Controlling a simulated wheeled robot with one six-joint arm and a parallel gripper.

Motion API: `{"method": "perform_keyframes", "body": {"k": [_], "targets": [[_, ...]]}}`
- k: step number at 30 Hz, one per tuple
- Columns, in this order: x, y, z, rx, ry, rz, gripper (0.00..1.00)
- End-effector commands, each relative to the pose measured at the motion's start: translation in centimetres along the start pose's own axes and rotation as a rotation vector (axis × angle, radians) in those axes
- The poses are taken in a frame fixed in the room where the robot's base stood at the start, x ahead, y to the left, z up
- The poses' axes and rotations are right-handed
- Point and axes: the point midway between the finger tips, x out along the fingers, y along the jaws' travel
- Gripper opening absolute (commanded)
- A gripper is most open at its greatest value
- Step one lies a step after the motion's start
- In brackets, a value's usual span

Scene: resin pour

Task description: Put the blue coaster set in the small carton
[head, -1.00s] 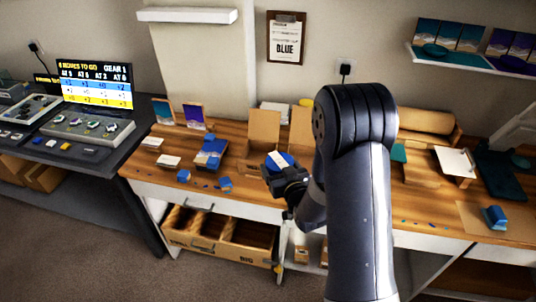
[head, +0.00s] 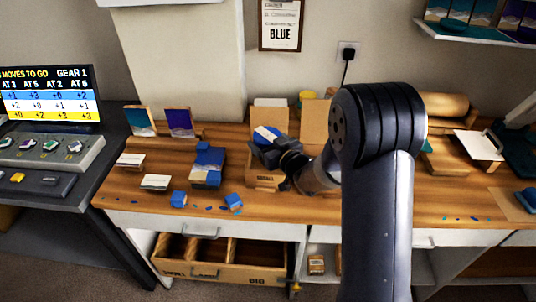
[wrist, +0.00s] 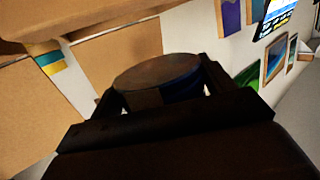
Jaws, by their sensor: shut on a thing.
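The blue coaster set (head: 267,132) is a round blue stack with a white band. My gripper (head: 268,146) is shut on it and holds it over the small carton (head: 264,182). In the wrist view the stack (wrist: 157,76) sits between the two dark fingers, its face in shadow. The carton is brown with "SMALL" on its front, and its lid stands up behind the coaster set. My gripper and arm hide most of its opening, so I cannot tell how far above the rim the set is.
A second brown lid (head: 315,120) stands to the right, partly behind my arm. A divided wooden drawer (head: 222,258) is open below the bench.

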Motion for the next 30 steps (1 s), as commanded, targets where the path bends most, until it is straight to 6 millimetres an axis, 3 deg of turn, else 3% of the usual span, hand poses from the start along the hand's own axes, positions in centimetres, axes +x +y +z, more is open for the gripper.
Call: {"method": "perform_keyframes", "body": {"k": [12,30], "targets": [[0.6,0.0,3.9,0.000,0.001,0.001,0.47],[0.8,0.0,4.9,-0.002,0.003,0.001,0.47]]}}
